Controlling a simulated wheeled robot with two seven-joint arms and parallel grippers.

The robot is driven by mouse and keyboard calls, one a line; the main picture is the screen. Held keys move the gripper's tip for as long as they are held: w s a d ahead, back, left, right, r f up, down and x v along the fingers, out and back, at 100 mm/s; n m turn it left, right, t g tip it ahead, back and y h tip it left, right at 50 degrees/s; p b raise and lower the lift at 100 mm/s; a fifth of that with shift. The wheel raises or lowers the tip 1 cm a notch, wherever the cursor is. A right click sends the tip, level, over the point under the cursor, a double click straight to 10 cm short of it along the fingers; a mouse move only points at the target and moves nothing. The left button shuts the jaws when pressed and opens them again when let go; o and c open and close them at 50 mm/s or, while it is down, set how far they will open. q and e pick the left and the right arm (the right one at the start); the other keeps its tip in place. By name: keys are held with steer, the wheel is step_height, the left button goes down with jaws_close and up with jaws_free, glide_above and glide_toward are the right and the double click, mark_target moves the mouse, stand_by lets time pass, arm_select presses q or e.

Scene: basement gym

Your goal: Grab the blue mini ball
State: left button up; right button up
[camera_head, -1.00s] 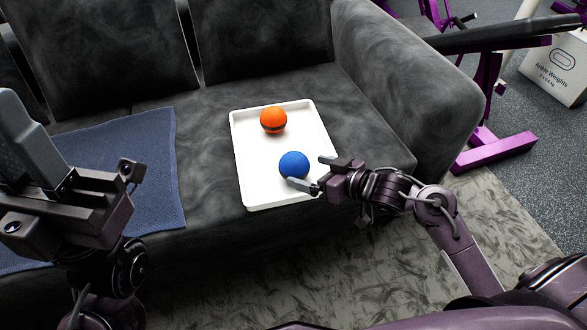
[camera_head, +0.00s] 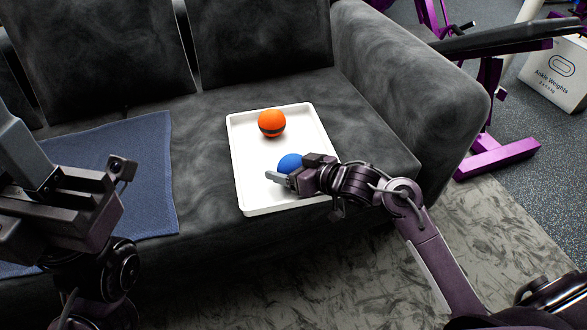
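The blue mini ball (camera_head: 289,162) sits in the near half of a white tray (camera_head: 240,180) on the sofa seat. My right gripper (camera_head: 287,167) reaches in from the right, over the tray. Its fingers are apart, one on the near side of the ball and one at its right, and they hide the ball's lower and right parts. I cannot tell whether either finger touches it. My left gripper (camera_head: 22,150) is at the left edge, away from the tray, partly cut off; its finger gap does not show clearly.
An orange ball (camera_head: 271,122) with a dark band sits in the far half of the tray. A blue towel (camera_head: 145,175) lies on the dark grey sofa (camera_head: 200,210) left of the tray. The sofa's armrest (camera_head: 430,90) rises at the right, with purple gym equipment (camera_head: 497,158) beyond.

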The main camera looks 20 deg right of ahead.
steer(key=c, duration=0.5)
